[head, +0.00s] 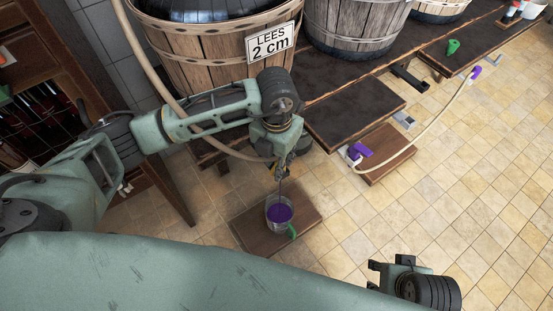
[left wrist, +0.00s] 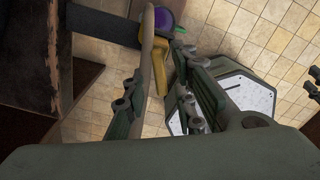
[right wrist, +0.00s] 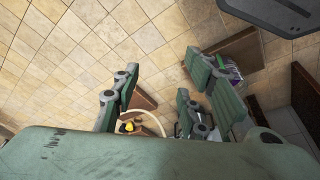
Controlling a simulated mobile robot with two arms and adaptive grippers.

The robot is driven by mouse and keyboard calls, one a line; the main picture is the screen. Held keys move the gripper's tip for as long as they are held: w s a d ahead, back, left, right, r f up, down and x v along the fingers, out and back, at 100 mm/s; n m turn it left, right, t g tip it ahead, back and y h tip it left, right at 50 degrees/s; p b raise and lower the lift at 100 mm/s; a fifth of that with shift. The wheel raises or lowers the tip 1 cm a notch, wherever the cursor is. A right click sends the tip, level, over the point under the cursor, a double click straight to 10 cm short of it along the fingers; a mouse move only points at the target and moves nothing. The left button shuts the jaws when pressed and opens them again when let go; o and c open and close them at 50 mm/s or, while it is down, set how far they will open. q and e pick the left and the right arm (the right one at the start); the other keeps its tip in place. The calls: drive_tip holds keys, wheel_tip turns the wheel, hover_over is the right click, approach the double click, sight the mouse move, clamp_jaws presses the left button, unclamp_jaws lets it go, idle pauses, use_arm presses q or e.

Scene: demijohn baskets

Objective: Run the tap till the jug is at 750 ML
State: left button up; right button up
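The jug (head: 279,226) is clear, with a green handle, and stands on a low wooden board on the floor. It holds purple liquid (head: 279,212); its markings are too small to read. A thin dark stream falls into it from above. My left gripper (head: 284,168) is over the jug, at the end of a tan hose (head: 153,62). In the left wrist view its fingers close in on both sides of a yellow tap piece (left wrist: 160,74), with the purple jug top (left wrist: 164,17) beyond. My right gripper (head: 374,275) is open and empty, low in the head view.
A barrel (head: 205,65) with a "LEES 2 cm" sign (head: 271,43) stands behind my left arm. More barrels stand on a dark bench (head: 350,112). A second hose with purple fittings (head: 361,151) lies to the right. The tiled floor around the jug's board (head: 252,232) is clear.

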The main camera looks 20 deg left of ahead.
use_arm(q)
clamp_jaws()
drive_tip(key=shift+w, duration=0.1)
drive_tip(key=m+b, duration=0.1)
drive_tip(key=m, duration=0.1)
drive_tip(key=m+b, duration=0.1)
drive_tip(key=m, duration=0.2)
drive_tip(key=shift+w+a+b, duration=0.15)
drive_tip(key=shift+a+b, duration=0.25)
use_arm(e)
drive_tip(key=v, duration=0.4)
drive_tip(key=shift+r, duration=0.1)
use_arm(q)
drive_tip(key=shift+o, duration=1.2)
unclamp_jaws()
